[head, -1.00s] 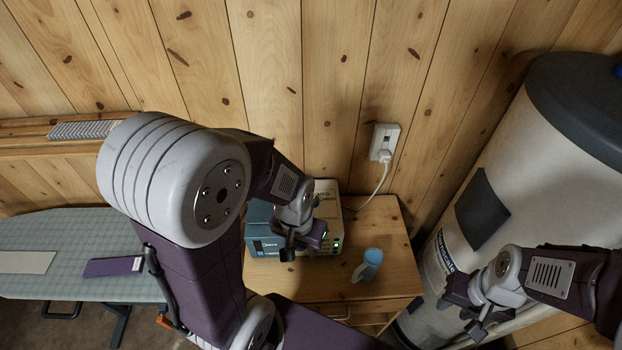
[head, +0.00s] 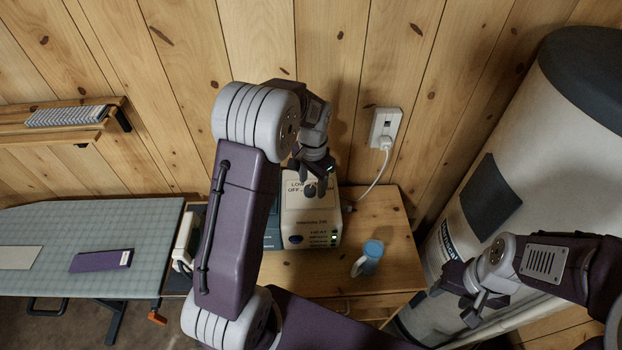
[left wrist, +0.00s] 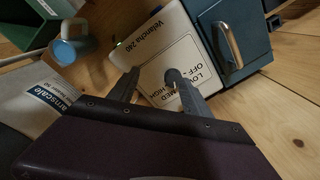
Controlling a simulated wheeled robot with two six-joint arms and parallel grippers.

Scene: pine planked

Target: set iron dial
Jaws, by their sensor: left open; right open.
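The iron station is a white box (head: 311,222) with a blue side part (head: 271,228), standing on the small wooden table. Its top carries a printed LOW/MED/HIGH/OFF scale and a dark dial (head: 310,189). My left gripper (head: 321,178) is open just above the station top at the dial. In the left wrist view the open fingers (left wrist: 154,80) point down at the white top. The dark dial (left wrist: 172,76) shows by the tip of the right-hand finger; I cannot tell whether they touch. My right gripper (head: 462,304) is open and empty, away to the right.
A white cord runs to a wall outlet (head: 385,128). The ironing board (head: 90,235) is on the left, a large tank (head: 530,150) on the right. My left arm hides part of the station.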

